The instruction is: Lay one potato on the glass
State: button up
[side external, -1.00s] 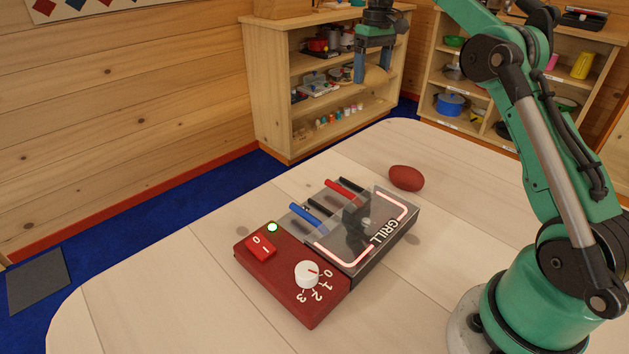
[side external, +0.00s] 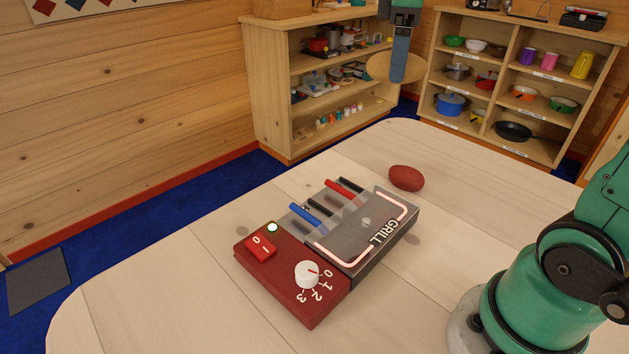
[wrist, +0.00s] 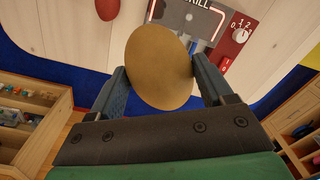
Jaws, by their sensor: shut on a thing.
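My gripper (wrist: 160,82) is shut on a tan potato (wrist: 158,66), with one finger on each side of it in the wrist view. In the side view the tan potato (side external: 380,67) hangs high above the table's far end, partly hidden by a finger of my gripper (side external: 400,66). A red potato (side external: 406,178) lies on the table beyond the grill; it also shows at the top of the wrist view (wrist: 107,9). The grill (side external: 372,262) has a dark, see-through glass top (side external: 352,222) with nothing lying on it. The tan potato partly hides the grill in the wrist view.
The grill's red control box (side external: 290,272) has a white knob (side external: 307,274) and a lit green lamp. Blue, red and black handles stick out at the grill's left edge. Bare table (side external: 150,300) surrounds the grill. Shelves (side external: 330,80) stand behind.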

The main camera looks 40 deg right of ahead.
aim_at(387, 207)
jog(key=s, duration=0.1)
jog(key=s+a+f+n, duration=0.1)
jog(key=s, duration=0.1)
jog(key=shift+s+a+f, duration=0.1)
jog(key=shift+a+f, duration=0.15)
jog(key=shift+a, duration=0.15)
notch_tip(387, 207, down, 19)
jog(key=shift+f, duration=0.2)
jog(key=shift+f, duration=0.1)
jog(key=o, duration=1.2)
jog(key=shift+o, duration=0.2)
